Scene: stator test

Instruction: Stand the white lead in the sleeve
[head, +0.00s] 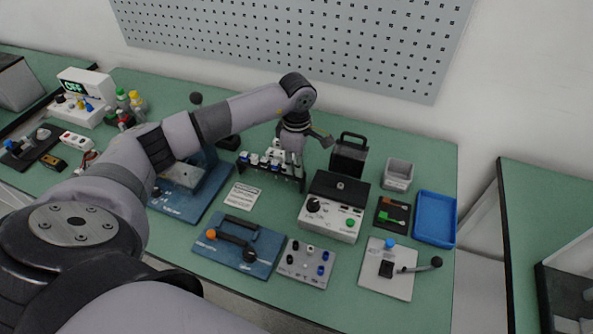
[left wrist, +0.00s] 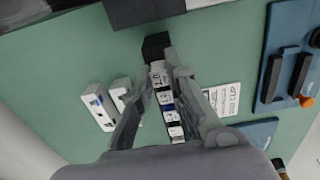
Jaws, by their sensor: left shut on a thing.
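My left gripper (head: 293,155) is over the right end of a dark rack (head: 285,181) near the middle of the bench. In the left wrist view its fingers (left wrist: 167,72) are close together on something small, which the fingers largely hide. A row of white labelled pieces (left wrist: 168,112) with dark and blue parts runs along the rack between the fingers. Several pieces with white and blue tops (head: 255,160) stand in the rack in the head view. I cannot tell which piece is the white lead, nor make out the sleeve. My right gripper is out of view.
Two white blocks (left wrist: 98,106) lie behind the rack. A black handled box (head: 348,158) and a control box (head: 330,219) stand to its right, with a grey bin (head: 397,174) and blue tray (head: 435,218) beyond. A label card (head: 243,196) and blue fixture (head: 213,249) lie in front.

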